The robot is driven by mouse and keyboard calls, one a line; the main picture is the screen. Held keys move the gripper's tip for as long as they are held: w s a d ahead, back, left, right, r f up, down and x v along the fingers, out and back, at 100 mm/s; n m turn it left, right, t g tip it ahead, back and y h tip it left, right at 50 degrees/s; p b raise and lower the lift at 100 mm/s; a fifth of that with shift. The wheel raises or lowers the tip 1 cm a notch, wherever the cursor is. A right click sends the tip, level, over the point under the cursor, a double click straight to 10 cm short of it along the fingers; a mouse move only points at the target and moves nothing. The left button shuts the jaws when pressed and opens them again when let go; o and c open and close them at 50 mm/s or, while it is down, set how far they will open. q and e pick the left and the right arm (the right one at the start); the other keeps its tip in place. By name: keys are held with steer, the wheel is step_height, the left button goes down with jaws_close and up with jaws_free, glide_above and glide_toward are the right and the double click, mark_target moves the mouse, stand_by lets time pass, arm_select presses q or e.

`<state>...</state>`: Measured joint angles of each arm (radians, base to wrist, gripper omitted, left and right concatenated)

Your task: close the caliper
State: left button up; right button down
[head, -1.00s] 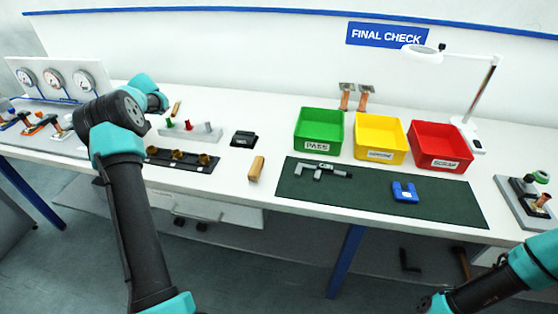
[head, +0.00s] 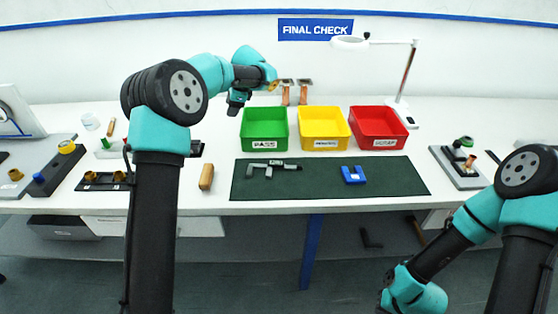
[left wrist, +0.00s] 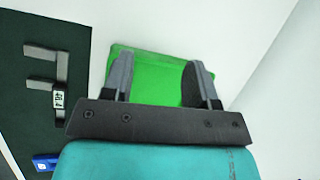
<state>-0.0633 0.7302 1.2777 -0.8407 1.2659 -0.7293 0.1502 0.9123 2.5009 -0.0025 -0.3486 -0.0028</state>
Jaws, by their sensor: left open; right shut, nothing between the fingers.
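The caliper (head: 263,170) lies flat on the dark green mat (head: 390,187), left of a blue U-shaped block (head: 353,175). It also shows in the left wrist view (left wrist: 61,68), its jaws apart with a gap between them and a small display on the slider. My left gripper (left wrist: 158,80) is open and empty; the green bin lies beyond its fingers in the left wrist view, with the caliper off to the left. In the head view the left arm's end is above and behind the green bin's left side. My right gripper is out of view; its arm is at the lower right.
Green (head: 265,128), yellow (head: 321,128) and red (head: 377,128) bins stand behind the mat. A wooden block (head: 206,176) lies left of the mat. A lamp (head: 405,75) stands at the back right, and a fixture (head: 458,160) right of the mat.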

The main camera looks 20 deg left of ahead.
arm_select(q)
steer(key=m, duration=0.1)
glide_above(276, 163)
steer(key=w+a, duration=0.6)
steer(key=w, duration=0.1)
steer(key=s+d+r+m+g, duration=0.1)
steer(key=s+d, duration=0.4)
steer(key=d, duration=0.8)
steer(key=shift+s+d+r+m, duration=0.15)
steer(key=shift+s+r+m, duration=0.05)
steer(key=shift+r+m, duration=0.35)
steer(key=shift+f, duration=0.1)
steer(key=x, duration=1.7)
steer(key=shift+s+d+f, duration=0.25)
steer(key=shift+s+f, duration=0.05)
steer(key=shift+s, duration=0.05)
steer(key=shift+h, duration=0.3)
jaws_close()
